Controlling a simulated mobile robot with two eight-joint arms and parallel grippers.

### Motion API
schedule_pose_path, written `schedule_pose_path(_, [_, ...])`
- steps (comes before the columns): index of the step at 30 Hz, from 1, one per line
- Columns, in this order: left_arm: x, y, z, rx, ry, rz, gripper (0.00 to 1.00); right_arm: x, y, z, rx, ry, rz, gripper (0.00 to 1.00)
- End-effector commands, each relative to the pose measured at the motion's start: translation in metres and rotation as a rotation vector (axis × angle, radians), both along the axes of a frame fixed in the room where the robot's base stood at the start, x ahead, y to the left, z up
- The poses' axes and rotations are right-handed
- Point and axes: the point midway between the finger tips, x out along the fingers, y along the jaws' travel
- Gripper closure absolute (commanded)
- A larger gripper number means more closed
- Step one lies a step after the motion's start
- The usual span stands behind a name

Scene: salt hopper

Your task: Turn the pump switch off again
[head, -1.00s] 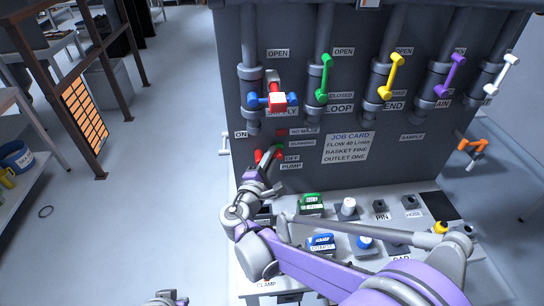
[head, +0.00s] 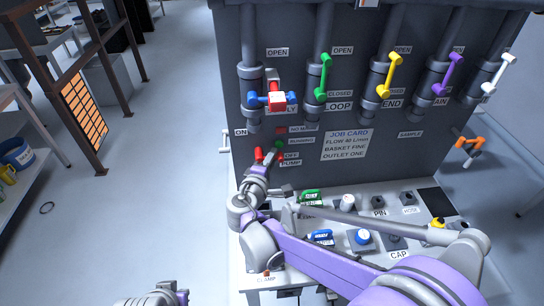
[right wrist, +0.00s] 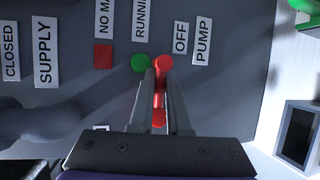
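The red pump switch (right wrist: 161,64) is a lever with a rounded end, low on the dark panel beside the OFF and PUMP labels. It also shows in the head view (head: 258,154), partly hidden by my gripper. In the right wrist view the two fingers of my right gripper (right wrist: 164,80) lie close along both sides of the red lever, with no clear gap. In the head view my right gripper (head: 267,160) is at the panel by the switch. A small part of my left arm shows at the bottom edge; its fingers cannot be made out.
A green lamp (right wrist: 140,62) by RUNNING and a red lamp (right wrist: 103,56) by NO WATER are close to the switch. A shelf with several coloured parts (head: 320,237) lies below.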

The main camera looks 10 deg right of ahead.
Motion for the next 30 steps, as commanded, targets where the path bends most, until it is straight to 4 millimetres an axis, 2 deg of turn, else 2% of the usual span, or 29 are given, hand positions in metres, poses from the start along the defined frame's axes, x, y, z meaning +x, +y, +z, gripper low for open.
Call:
schedule_pose_path(1, [0.0,0.0,0.0,0.0,0.0,0.0,1.0,0.0,-0.001,0.0,0.001,0.001,-0.004,0.76])
schedule_pose_path(4, [0.0,0.0,0.0,0.0,0.0,0.0,1.0,0.0,-0.001,0.0,-0.001,0.0,-0.004,0.58])
schedule_pose_path(5, [0.0,0.0,0.0,0.0,0.0,0.0,1.0,0.0,-0.001,0.0,-0.001,0.0,-0.004,0.56])
schedule_pose_path(16, [0.0,0.0,-0.001,0.0,0.0,0.0,1.0,-0.006,0.002,0.001,-0.001,0.0,-0.002,0.56])
schedule_pose_path(30, [-0.002,0.0,-0.007,0.0,0.004,0.0,1.0,-0.082,0.037,0.016,0.0,0.001,0.0,0.56])
